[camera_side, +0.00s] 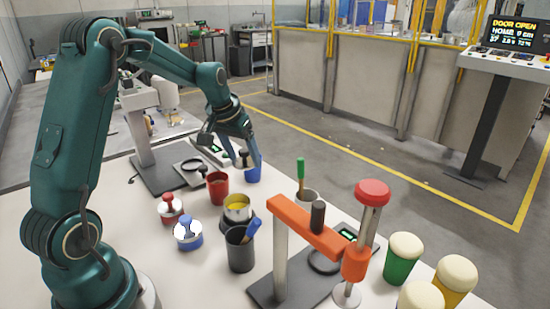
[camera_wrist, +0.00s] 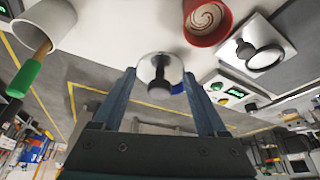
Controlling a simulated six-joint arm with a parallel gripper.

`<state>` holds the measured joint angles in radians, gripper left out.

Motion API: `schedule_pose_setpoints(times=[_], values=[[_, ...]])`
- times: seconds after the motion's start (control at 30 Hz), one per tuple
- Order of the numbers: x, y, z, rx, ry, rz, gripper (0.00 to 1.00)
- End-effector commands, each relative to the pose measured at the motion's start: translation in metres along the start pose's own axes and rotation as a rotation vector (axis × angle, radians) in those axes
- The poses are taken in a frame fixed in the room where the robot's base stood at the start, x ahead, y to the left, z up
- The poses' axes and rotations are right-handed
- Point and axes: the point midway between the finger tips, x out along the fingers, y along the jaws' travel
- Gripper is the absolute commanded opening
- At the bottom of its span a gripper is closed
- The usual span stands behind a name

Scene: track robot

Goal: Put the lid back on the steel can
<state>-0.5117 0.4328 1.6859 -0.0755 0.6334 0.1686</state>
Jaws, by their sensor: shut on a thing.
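My gripper (camera_side: 240,150) is shut on a silver lid with a black knob (camera_side: 243,160), above the far part of the table. In the wrist view the lid (camera_wrist: 151,66) sits between the fingertips (camera_wrist: 160,78), knob toward the camera. A blue cup (camera_side: 253,173) stands right by the lid in the side view; whether they touch I cannot tell. The steel can (camera_side: 238,214) stands open, yellow inside, nearer the camera and apart from my gripper. I cannot make out the steel can in the wrist view.
A red cup (camera_side: 217,188) stands by the steel can. A dark cup with a blue-handled tool (camera_side: 240,254), knobbed red (camera_side: 171,211) and blue (camera_side: 188,239) tins are close by. An orange-armed press (camera_side: 305,228) stands right. A pot with a green handle (camera_side: 307,197) is behind it.

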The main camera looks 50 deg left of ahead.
Motion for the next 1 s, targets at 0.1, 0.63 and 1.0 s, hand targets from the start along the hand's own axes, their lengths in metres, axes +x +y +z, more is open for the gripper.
schedule_pose_setpoints(times=[0.1, 0.63, 1.0], values=[[-0.012, -0.017, 0.001, -0.004, 0.003, -0.002, 0.22], [-0.026, -0.025, 0.031, -0.284, 0.001, -0.123, 0.22], [-0.067, 0.022, 0.070, -0.474, 0.006, -0.202, 0.22]])
